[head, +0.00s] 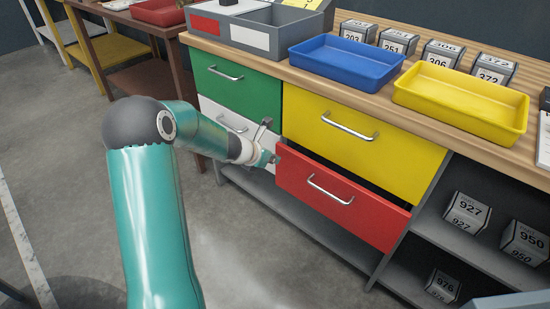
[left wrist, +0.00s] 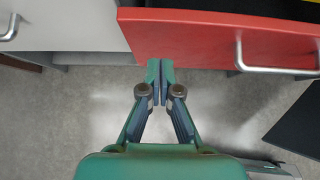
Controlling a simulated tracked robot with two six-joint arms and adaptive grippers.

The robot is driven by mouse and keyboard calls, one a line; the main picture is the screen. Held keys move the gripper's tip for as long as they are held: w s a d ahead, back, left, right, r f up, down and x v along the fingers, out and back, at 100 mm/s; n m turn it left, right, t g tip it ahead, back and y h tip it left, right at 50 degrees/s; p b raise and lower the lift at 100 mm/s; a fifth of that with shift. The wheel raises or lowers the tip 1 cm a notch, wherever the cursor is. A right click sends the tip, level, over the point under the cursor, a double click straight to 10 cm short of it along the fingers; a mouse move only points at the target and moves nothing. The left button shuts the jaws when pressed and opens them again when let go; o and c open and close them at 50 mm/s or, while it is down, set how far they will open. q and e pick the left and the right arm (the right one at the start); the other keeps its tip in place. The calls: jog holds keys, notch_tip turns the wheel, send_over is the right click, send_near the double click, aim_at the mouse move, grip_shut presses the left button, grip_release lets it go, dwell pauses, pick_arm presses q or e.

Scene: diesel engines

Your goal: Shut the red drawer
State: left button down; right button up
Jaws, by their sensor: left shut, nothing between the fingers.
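The red drawer (head: 335,198) sits below the yellow drawer in the workbench and stands partly out, with a dark gap above its front. Its silver bar handle (head: 328,190) is in the middle of the front. My left gripper (head: 270,158) is at the left end of the red front. In the left wrist view the red drawer (left wrist: 210,40) fills the upper right, with its handle (left wrist: 275,60) to the right of my fingers. My left gripper (left wrist: 159,65) is shut and empty, its tips at the red front near its left end. I cannot tell whether they touch.
A yellow drawer (head: 350,140), a green drawer (head: 235,82) and a white drawer (head: 222,118) surround the red one. A blue tray (head: 345,65) and a yellow tray (head: 460,98) stand on the top. Open shelves with numbered boxes (head: 468,210) are at right. The floor in front is clear.

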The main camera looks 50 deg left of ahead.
aim_at(348, 187)
pick_arm(q)
jog(key=a+p+v, duration=0.1)
jog(key=p+v, duration=0.3)
jog(key=v, duration=0.5)
jog(key=w+d+r+n+t+h, duration=0.2)
jog(key=w+d+r+h, duration=0.15)
jog(key=d, duration=0.35)
jog(key=s+d+f+n+t+h, duration=0.25)
jog(key=d+f+n+h, duration=0.55)
jog(key=f, duration=0.4)
jog(key=shift+m+t+h, duration=0.25)
jog(key=shift+m+h, duration=0.1)
jog(key=shift+m, duration=0.15)
jog(key=w+d+b, duration=0.1)
jog(key=w, duration=0.3)
jog(key=w+d+b, duration=0.1)
jog(key=w+d, duration=0.1)
jog(key=w, duration=0.1)
jog(key=w+d+b, duration=0.1)
jog(key=w, duration=0.3)
jog(key=shift+w+d+r, duration=0.15)
jog(key=shift+w+d, duration=0.05)
jog(key=shift+w, duration=0.45)
jog(key=shift+a, duration=0.15)
